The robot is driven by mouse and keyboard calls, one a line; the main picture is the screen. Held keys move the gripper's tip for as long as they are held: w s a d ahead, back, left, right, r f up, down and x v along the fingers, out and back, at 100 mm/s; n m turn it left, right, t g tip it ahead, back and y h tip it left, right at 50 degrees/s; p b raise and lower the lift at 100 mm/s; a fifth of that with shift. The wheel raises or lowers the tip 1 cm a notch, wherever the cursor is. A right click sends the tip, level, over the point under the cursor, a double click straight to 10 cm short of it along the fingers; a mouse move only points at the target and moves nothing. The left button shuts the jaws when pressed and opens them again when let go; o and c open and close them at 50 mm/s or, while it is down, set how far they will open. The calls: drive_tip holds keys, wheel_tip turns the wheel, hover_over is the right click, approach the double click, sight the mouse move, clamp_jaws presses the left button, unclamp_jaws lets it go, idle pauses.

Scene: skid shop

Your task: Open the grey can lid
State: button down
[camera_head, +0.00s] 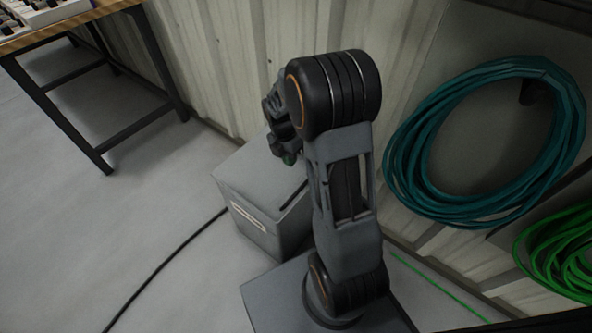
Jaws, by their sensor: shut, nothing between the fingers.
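The grey can (262,232) is box-shaped and stands on the floor against the corrugated wall, with a pale label on its front. Its flat top, the lid (245,172), looks closed. A dark slot or strip shows near the right edge of the top. My gripper (289,158) is shut and empty, over the far part of the lid. Whether it touches the lid I cannot tell. My arm hides the can's right side and part of the gripper.
A workbench (65,118) with dark legs stands at the upper left. A black cable (165,265) runs over the floor to the can. Teal hose coils (405,165) and green coils (545,245) hang at the right.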

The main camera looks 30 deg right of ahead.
sight(298, 190)
drive_tip(key=f+b, duration=0.2)
drive_tip(key=f, duration=0.2)
drive_tip(key=s+f+b, duration=0.1)
drive_tip(key=f+b, duration=0.1)
drive_tip(key=f, duration=0.2)
drive_tip(key=s+d+f+b, duration=0.1)
drive_tip(key=f+b, duration=0.1)
drive_tip(key=f, duration=0.2)
drive_tip(key=shift+s+d+f, duration=0.1)
drive_tip(key=shift+s+f, duration=0.15)
drive_tip(key=shift+f, duration=0.1)
drive_tip(key=shift+f, duration=0.1)
